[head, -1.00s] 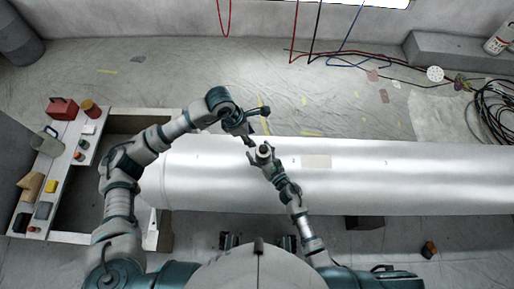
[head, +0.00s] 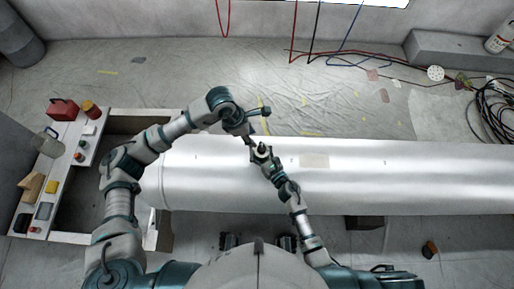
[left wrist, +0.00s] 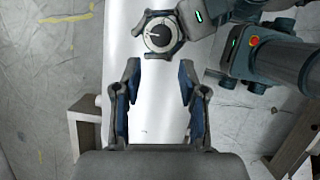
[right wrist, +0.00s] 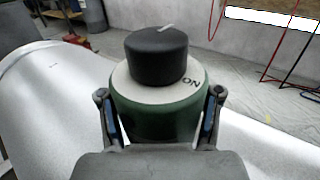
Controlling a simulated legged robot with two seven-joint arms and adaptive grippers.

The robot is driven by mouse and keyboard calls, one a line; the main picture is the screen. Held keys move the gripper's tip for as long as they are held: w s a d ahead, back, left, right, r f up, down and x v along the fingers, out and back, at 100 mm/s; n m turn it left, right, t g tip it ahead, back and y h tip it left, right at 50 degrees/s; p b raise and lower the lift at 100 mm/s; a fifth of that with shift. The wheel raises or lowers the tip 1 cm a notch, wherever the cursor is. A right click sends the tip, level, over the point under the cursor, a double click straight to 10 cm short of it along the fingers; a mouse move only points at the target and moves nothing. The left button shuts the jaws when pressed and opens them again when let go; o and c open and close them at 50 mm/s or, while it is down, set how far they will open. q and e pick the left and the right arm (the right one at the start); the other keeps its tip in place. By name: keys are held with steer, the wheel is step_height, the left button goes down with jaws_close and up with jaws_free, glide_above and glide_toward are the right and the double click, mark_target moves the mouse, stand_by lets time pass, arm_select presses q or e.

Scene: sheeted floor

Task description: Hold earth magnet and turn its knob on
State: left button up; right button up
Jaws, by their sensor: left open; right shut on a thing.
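The earth magnet (right wrist: 150,118) has a green body, a pale top plate marked ON at its right, and a black knob (right wrist: 156,58) with a light pointer mark facing away, left of the ON mark. My right gripper (right wrist: 160,97) is shut on the green body, one finger at each side. In the head view the magnet (head: 262,151) is over the metal pipe; I cannot tell whether it touches the pipe. My left gripper (left wrist: 160,66) is open and empty. In the left wrist view the round knob (left wrist: 157,36) lies just beyond its fingertips, not between them.
The large silver pipe (head: 400,180) runs across the scene under both grippers. A white bench (head: 45,165) with several tools and containers stands at the left. Cables (head: 490,105) lie coiled at the right. The sheeted floor behind the pipe is mostly clear.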

arm_select(q)
steer(key=shift+o, duration=0.2)
steer(key=shift+d, duration=0.15)
steer(key=o, duration=0.3)
steer(key=shift+d, duration=0.1)
steer(key=s+d+f+m+g+h, duration=0.2)
steer(key=s+d+f+h, duration=0.1)
steer(key=s+d+h, duration=0.3)
steer(key=n+t+h, duration=0.5)
steer(key=n+t, duration=0.2)
steer(key=t, duration=0.4)
glide_toward(258, 151)
steer(key=x, duration=1.2)
steer(key=shift+s+r, duration=0.1)
steer(key=shift+r, duration=0.05)
jaws_close()
